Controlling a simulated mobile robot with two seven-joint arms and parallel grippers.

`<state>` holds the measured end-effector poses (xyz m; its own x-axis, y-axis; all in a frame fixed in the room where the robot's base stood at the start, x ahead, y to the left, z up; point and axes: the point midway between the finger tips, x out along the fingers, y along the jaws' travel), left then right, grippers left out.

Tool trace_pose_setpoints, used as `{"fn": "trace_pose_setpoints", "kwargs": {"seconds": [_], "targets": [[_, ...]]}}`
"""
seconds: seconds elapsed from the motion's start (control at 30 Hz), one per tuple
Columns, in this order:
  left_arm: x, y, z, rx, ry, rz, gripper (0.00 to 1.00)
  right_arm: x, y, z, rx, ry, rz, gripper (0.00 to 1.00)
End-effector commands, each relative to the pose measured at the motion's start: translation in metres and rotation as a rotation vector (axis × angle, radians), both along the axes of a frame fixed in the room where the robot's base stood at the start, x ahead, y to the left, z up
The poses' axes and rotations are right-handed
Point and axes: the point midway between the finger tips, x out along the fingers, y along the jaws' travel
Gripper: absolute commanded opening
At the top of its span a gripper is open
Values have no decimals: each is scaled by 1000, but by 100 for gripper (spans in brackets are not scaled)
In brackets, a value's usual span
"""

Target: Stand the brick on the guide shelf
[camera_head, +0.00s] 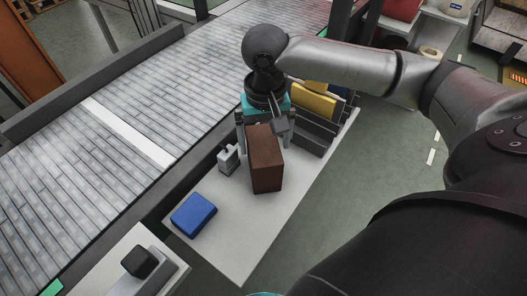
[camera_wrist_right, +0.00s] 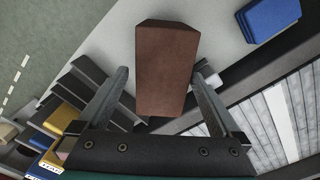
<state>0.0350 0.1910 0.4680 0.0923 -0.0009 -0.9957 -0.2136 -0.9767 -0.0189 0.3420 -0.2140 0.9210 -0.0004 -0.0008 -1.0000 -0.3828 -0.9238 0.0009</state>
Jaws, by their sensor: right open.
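In the right wrist view the brick (camera_wrist_right: 166,65) lies between the two fingers, with a gap visible on each side. My right gripper (camera_head: 264,132) is open around the brick's far end. Its fingers also show in the right wrist view (camera_wrist_right: 160,92). My left gripper is in neither view.
A blue block (camera_head: 193,214) lies on the shelf at the front left. A small grey fixture (camera_head: 228,158) stands just left of the brick. Dark slotted dividers with a yellow piece (camera_head: 313,103) stand behind on the right. A conveyor (camera_head: 120,90) runs along the left.

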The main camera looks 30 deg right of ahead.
Motion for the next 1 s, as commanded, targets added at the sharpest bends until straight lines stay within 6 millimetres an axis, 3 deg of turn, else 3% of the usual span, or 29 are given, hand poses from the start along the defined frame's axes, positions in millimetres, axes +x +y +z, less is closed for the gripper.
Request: {"fn": "trace_pose_setpoints", "kwargs": {"seconds": [0.17, 0.4, 0.67, 1.0], "targets": [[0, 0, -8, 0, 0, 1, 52, 0, 1, -14, 1, 2, 0, 100], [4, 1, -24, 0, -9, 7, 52, -1, 4, -49, 0, 1, 1, 100], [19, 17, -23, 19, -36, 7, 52, 0, 3, -52, 0, -1, 2, 100], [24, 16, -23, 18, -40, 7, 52, 0, 3, -51, 0, -1, 2, 63]]}}
